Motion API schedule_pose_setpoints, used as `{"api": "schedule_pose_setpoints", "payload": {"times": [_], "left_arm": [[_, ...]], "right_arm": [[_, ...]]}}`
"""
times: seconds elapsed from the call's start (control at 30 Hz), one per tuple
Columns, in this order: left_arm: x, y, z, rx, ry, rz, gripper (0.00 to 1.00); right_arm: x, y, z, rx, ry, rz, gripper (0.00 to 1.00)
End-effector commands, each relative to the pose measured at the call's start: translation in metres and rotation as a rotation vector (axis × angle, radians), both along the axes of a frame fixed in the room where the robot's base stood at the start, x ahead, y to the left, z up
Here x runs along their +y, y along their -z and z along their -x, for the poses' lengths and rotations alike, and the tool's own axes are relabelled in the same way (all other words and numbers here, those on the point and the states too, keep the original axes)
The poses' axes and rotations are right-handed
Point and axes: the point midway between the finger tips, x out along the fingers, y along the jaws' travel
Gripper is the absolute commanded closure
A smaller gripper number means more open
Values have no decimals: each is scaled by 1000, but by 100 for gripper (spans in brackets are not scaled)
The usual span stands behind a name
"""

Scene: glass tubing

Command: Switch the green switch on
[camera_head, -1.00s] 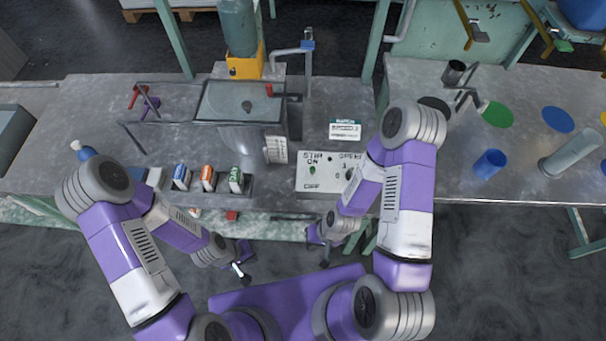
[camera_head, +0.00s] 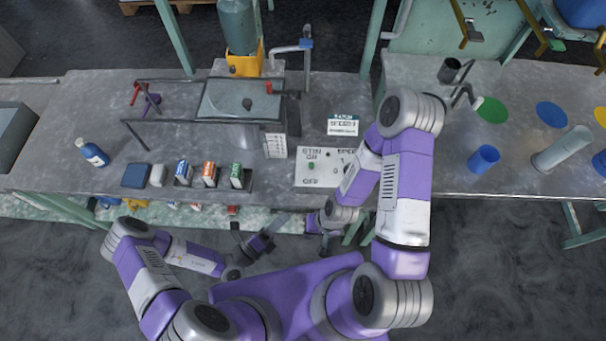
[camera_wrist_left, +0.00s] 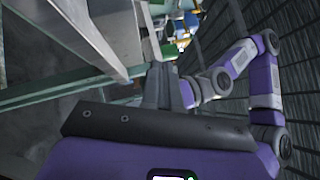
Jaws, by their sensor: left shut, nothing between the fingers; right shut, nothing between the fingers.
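The green switch (camera_head: 311,166) is a small green knob on a white control panel (camera_head: 328,180) at the table's front edge. My left gripper (camera_head: 280,219) is shut and empty, in front of the table edge, below and left of the panel. Its closed fingers show in the left wrist view (camera_wrist_left: 160,85). My right gripper (camera_head: 324,246) is shut and empty, below the panel. My right arm covers the panel's right part.
A glass tank (camera_head: 240,100) with dark bars stands behind and left of the panel. A rack with small boxes (camera_head: 209,174) and a blue bottle (camera_head: 92,153) are on the left. A blue cup (camera_head: 484,159) stands on the right table.

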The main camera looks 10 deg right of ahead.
Motion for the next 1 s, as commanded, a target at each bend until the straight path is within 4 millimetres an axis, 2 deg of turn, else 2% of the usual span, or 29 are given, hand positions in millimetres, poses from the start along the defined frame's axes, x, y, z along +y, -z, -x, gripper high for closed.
{"api": "schedule_pose_setpoints", "payload": {"times": [0.1,0.17,0.57,0.77,1.0], "left_arm": [[10,1,-21,80,-120,75,100],[13,1,-26,100,-143,94,100],[10,1,-29,104,-147,98,100],[-10,-7,-45,100,-143,98,100],[-50,-19,-76,100,-143,96,100]], "right_arm": [[0,-5,0,0,0,0,100],[0,-6,0,0,0,0,100],[0,-5,0,0,0,0,100],[0,-3,0,0,0,0,100],[0,1,0,0,0,0,100]]}}
